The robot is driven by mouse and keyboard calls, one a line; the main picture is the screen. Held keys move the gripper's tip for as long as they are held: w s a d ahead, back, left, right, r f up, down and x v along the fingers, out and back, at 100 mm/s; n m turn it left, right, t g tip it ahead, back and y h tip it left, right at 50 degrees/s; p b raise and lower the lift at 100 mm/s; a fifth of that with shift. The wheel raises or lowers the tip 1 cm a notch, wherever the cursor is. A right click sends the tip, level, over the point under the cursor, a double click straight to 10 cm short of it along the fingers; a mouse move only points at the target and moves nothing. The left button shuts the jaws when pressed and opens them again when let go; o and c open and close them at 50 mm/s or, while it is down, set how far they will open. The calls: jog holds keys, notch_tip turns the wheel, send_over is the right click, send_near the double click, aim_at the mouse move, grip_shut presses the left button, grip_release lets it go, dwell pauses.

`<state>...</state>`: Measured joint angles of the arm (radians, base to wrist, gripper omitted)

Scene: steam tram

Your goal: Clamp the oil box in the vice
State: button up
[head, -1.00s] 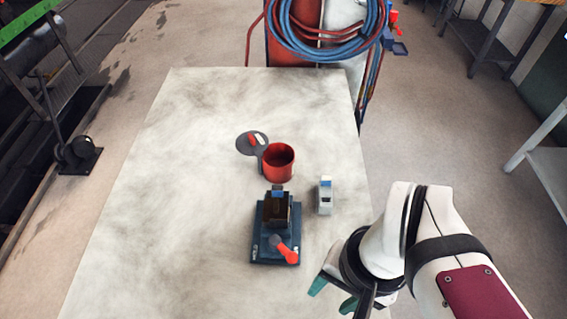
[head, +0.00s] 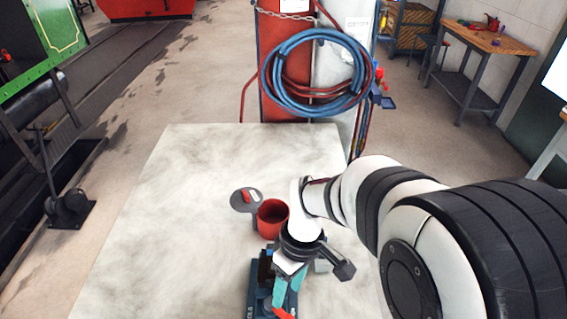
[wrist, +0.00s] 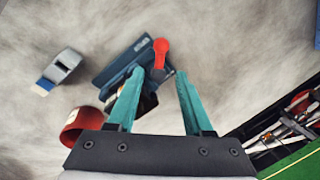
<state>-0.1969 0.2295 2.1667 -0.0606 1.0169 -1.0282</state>
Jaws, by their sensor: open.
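The blue vice (head: 253,290) stands on the pale bench top, partly hidden by my arm. It also shows in the wrist view (wrist: 122,60). Its red handle (wrist: 160,52) shows at the fingertips there and at the bottom edge of the head view (head: 283,314). A dark brown, box-like piece (wrist: 148,102), seemingly the oil box, sits at the vice jaws, partly behind a finger. I cannot tell whether it is clamped. My gripper (wrist: 160,72) is open and empty above the vice, its teal fingertips either side of the handle's lower end in the picture; contact is unclear.
A red pot (head: 271,220) and a grey disc with a red grip (head: 246,200) are beyond the vice. The bench's left part is clear. A hose cart (head: 285,70) stands beyond the bench.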

aim_at(282, 312)
jog(key=f, duration=0.4)
jog(key=s+a+f, duration=0.1)
jog(key=f, duration=0.2)
jog(key=shift+r, duration=0.1)
jog(key=shift+c, duration=0.2)
grip_shut()
